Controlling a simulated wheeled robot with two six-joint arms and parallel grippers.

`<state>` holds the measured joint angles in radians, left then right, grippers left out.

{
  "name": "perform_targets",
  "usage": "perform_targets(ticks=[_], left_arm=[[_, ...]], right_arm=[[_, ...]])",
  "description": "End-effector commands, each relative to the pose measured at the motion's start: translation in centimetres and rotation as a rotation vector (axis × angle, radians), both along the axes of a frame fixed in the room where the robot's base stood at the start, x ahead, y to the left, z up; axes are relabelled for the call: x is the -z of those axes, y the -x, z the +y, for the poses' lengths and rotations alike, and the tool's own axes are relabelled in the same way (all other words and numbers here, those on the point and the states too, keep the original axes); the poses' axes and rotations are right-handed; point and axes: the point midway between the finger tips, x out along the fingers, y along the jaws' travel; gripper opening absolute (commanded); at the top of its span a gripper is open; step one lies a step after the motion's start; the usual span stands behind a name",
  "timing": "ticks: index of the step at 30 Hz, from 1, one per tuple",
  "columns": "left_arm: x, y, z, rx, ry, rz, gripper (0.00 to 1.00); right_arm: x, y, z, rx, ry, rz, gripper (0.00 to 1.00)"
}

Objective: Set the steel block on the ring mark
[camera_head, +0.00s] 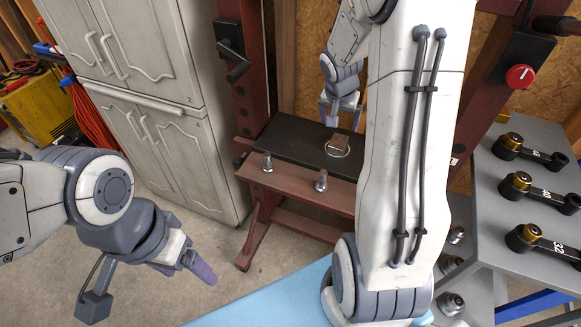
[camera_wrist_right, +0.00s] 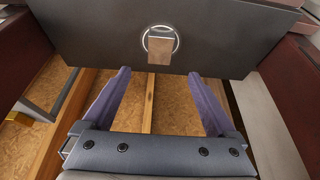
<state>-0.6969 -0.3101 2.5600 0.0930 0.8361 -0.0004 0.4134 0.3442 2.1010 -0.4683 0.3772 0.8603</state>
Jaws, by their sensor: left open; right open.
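The steel block (camera_head: 340,143), small and brownish, stands on the dark plate (camera_head: 292,138) of the red press frame. The pale ring mark (camera_head: 331,153) shows around its foot. In the right wrist view the block (camera_wrist_right: 159,51) overlaps the ring (camera_wrist_right: 178,41) and its top reaches past the ring's lower edge; its exact centring is hard to tell. My right gripper (camera_head: 340,112) is open and empty, behind and apart from the block. Its spread fingers also show in the right wrist view (camera_wrist_right: 162,100). My left gripper (camera_head: 200,268) is open and empty, low at the left over the floor.
Two metal studs (camera_head: 321,180) stand on the press's front beam. A red-knobbed box (camera_head: 519,77) is on the right post. A grey table (camera_head: 482,190) at right holds several black tools. A white cabinet (camera_head: 130,60) stands at left. My right arm hides part of the press.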

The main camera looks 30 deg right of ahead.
Motion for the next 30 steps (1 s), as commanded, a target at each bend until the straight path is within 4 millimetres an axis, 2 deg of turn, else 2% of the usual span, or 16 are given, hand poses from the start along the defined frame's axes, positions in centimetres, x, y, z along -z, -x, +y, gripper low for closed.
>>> perform_targets(ticks=[2,5,8,9,11,12,14,15,18,21,24,27,30], left_arm=[[0.0,0.0,0.0,0.000,0.000,0.000,0.78],[0.0,0.0,0.0,0.000,0.000,0.000,0.78],[0.0,0.0,0.0,0.000,0.000,0.000,0.78],[0.0,0.0,0.0,0.000,0.000,0.000,0.78],[0.0,0.0,0.0,0.000,0.000,0.000,0.78],[0.0,0.0,0.0,0.000,0.000,0.000,0.78],[0.0,0.0,0.0,0.000,0.000,0.000,0.78],[0.0,0.0,0.0,0.000,0.000,0.000,0.78],[0.0,0.0,0.0,0.000,0.000,0.000,0.78],[0.0,0.0,0.0,0.000,0.000,0.000,0.78],[0.0,0.0,0.0,0.000,0.000,0.000,0.78],[0.0,0.0,0.0,0.000,0.000,0.000,0.78],[0.0,0.0,0.0,0.000,0.000,0.000,0.78]], right_arm=[[-0.1,0.0,0.5,-0.012,0.000,0.003,0.92],[-0.8,-0.1,3.5,-0.093,-0.003,0.020,0.92],[-2.2,0.6,9.9,-0.269,-0.009,0.062,0.92],[-2.7,1.5,13.0,-0.364,-0.015,0.084,0.92],[-3.5,3.6,17.8,-0.521,-0.025,0.123,0.92],[-4.0,5.3,20.9,-0.629,-0.033,0.149,0.92],[-4.5,8.5,24.8,-0.794,-0.047,0.193,0.92],[-4.8,10.7,27.0,-0.900,-0.056,0.218,0.92],[-5.2,16.1,31.0,-1.141,-0.079,0.275,0.92],[-5.4,20.4,33.0,-1.329,-0.099,0.319,0.92],[-5.5,23.2,33.8,-1.445,-0.112,0.348,0.92],[-5.5,24.4,34.7,-1.495,-0.120,0.362,0.92],[-5.5,24.6,34.7,-1.505,-0.121,0.366,0.92]])
